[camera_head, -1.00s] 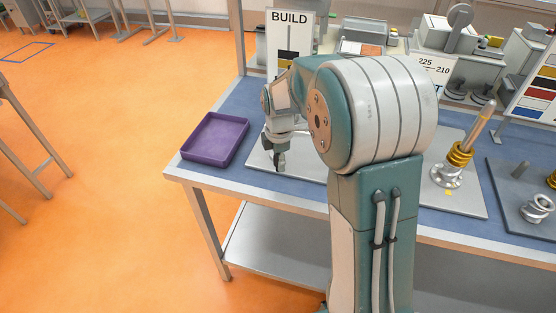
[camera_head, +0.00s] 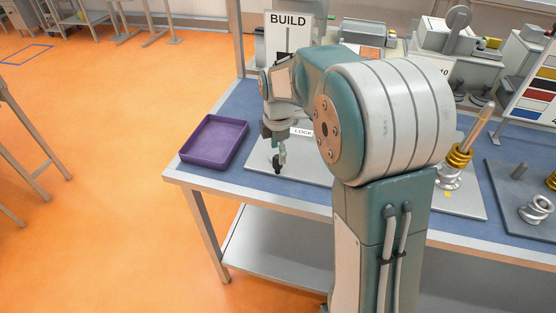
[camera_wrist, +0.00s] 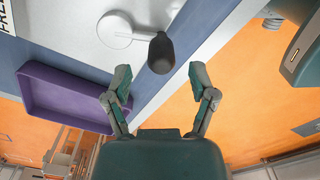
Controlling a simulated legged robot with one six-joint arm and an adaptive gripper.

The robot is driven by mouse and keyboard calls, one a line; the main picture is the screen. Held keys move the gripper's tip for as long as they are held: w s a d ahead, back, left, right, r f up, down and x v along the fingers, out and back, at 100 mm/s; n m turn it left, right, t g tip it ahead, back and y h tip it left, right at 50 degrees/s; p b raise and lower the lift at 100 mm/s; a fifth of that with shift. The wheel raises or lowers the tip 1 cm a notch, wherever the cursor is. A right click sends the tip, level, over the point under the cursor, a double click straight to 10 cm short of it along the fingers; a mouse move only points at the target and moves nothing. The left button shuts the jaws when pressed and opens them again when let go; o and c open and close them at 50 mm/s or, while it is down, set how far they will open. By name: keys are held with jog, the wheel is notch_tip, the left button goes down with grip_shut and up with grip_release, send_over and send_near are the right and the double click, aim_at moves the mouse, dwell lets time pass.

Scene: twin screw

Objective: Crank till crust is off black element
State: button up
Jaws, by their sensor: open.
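In the wrist view, a dark rounded handle (camera_wrist: 161,53) stands out from a pale crank disc and arm (camera_wrist: 116,29) on a light grey plate (camera_wrist: 196,22). My gripper (camera_wrist: 160,78) is open, its two fingers spread either side of the line to the handle, with the handle just beyond the fingertips. Nothing is between the fingers. In the head view, my gripper (camera_head: 278,158) hangs above the left part of the grey plate (camera_head: 262,160). My arm hides most of the plate there. I cannot make out the black element or any crust on it.
A purple tray (camera_head: 213,158) lies left of the plate on the blue table (camera_head: 245,95); it also shows in the wrist view (camera_wrist: 62,112). Right of my arm, gold rings (camera_head: 459,157) sit on a tilted post. A BUILD sign (camera_head: 288,35) stands behind.

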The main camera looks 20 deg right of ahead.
notch_tip(320, 180, up, 8)
jog(key=shift+f, duration=0.25)
dwell(1.0)
jog(key=shift+s+r, duration=0.15)
jog(key=s+a+r+m+t, duration=0.1)
jog(key=s+m+t, duration=0.1)
jog(key=s+m, duration=0.7)
jog(key=s+a+r+m+t, duration=0.1)
jog(key=s+m+t, duration=0.2)
jog(key=s+m, duration=0.6)
jog(key=s, duration=0.6)
jog(key=shift+r+t, duration=0.3)
jog(key=shift+r, duration=0.1)
jog(key=shift+o, duration=0.3)
jog(key=shift+a, duration=0.1)
